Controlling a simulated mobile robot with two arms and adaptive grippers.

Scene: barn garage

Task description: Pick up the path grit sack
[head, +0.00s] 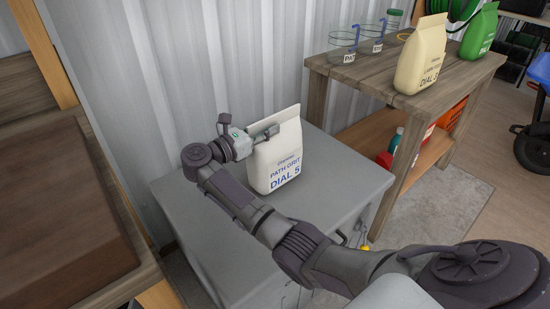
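The path grit sack (275,170) is cream with blue lettering, "PATH GRIT DIAL 5". It stands upright on a grey cabinet top (340,178) in the middle of the head view. My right arm crosses in front of the cabinet. My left gripper is not in view.
A wooden bench (380,75) at the right holds a yellow sack (421,58), a green sack (479,32) and clear labelled containers (343,45). A brown wooden surface (60,200) is at the left. A corrugated wall (200,60) stands behind. Cabinet top right of the sack is clear.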

